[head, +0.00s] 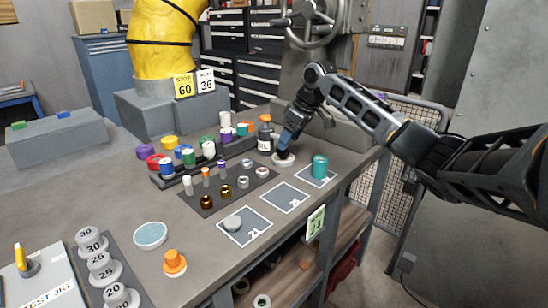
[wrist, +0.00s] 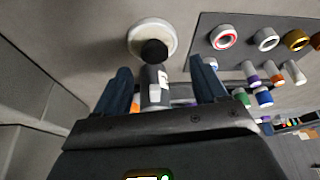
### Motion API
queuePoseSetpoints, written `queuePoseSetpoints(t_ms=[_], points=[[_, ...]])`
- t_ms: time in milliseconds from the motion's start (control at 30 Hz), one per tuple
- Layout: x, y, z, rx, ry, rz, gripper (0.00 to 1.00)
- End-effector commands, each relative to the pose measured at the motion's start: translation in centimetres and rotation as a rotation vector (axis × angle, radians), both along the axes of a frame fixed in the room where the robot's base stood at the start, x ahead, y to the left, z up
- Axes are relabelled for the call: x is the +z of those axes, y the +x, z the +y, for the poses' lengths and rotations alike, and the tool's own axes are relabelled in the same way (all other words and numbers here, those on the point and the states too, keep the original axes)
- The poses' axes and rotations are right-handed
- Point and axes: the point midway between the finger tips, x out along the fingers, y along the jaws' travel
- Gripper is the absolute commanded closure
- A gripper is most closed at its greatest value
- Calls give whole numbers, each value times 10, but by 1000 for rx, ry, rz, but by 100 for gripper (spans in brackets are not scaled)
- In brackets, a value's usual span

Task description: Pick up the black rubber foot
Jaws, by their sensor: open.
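The black rubber foot (wrist: 154,51) shows in the wrist view as a small dark round piece on a white round dish (wrist: 141,35). In the head view the dish (head: 283,161) sits on the bench, and a dark patch on it below my gripper is too small to make out clearly. My gripper (head: 284,148) is above the dish, pointing down. In the wrist view its two blue fingers (wrist: 160,68) are open and apart, with the foot just beyond the gap between their tips. Nothing is held.
A dark labelled bottle (head: 264,139) stands close behind the dish. A teal cylinder (head: 320,167) is to the right on a marked square. A dark mat (head: 217,204) with rings and small vials lies to the left. The bench front has free room between outlined squares.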

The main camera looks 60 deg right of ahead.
Motion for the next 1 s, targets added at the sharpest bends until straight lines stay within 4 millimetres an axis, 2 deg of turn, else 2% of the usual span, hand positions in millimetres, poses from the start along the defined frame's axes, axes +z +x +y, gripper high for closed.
queuePoseSetpoints(t_ms=[400, 700, 767, 1000], points=[[-44, 23, -6, 3, 0, 2, 29], [-50, 25, -6, 4, -1, 0, 29], [-50, 25, -6, 4, -1, 0, 33], [-50, 25, -6, 4, -1, 1, 56]])
